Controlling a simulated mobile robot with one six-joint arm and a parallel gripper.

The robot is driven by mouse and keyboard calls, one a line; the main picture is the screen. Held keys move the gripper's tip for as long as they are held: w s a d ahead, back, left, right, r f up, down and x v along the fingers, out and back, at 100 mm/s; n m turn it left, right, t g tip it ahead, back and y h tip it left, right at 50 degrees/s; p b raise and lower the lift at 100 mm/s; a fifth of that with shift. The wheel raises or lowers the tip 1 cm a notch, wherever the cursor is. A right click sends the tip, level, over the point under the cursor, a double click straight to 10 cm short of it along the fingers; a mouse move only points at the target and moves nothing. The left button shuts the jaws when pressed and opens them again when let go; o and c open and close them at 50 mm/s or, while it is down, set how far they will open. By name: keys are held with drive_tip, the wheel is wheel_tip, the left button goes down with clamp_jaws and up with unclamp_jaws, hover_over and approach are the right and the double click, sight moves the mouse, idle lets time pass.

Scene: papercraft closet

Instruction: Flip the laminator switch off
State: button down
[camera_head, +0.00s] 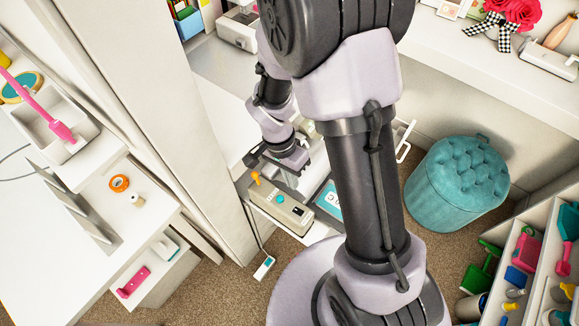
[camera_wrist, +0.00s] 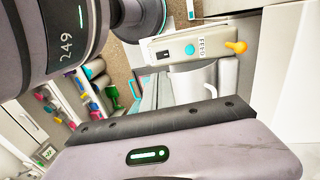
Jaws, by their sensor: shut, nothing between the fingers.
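The laminator (camera_head: 283,212) is a beige box on a low white shelf, with a teal button, a small dark switch (camera_head: 298,211) and an orange knob (camera_head: 255,178). In the wrist view the laminator (camera_wrist: 215,40) is at the top, showing the dark switch (camera_wrist: 163,55), the teal button (camera_wrist: 190,49), a FEED label and the orange knob (camera_wrist: 237,46). I cannot tell the switch's position. My gripper (camera_head: 288,180) is shut and empty, just behind and above the laminator in the head view. Its fingertips are partly hidden, and contact is unclear.
A teal and white item (camera_head: 330,200) lies right of the laminator, partly behind my arm. A tag (camera_head: 264,267) hangs below the shelf. A white panel (camera_head: 150,110) stands left. A teal tufted stool (camera_head: 457,182) and a bin shelf (camera_head: 535,265) are at right.

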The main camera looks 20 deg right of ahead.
sight(301, 212)
drive_tip(key=shift+s+f, duration=0.1)
drive_tip(key=b+x, duration=0.5)
drive_tip(key=x, duration=0.9)
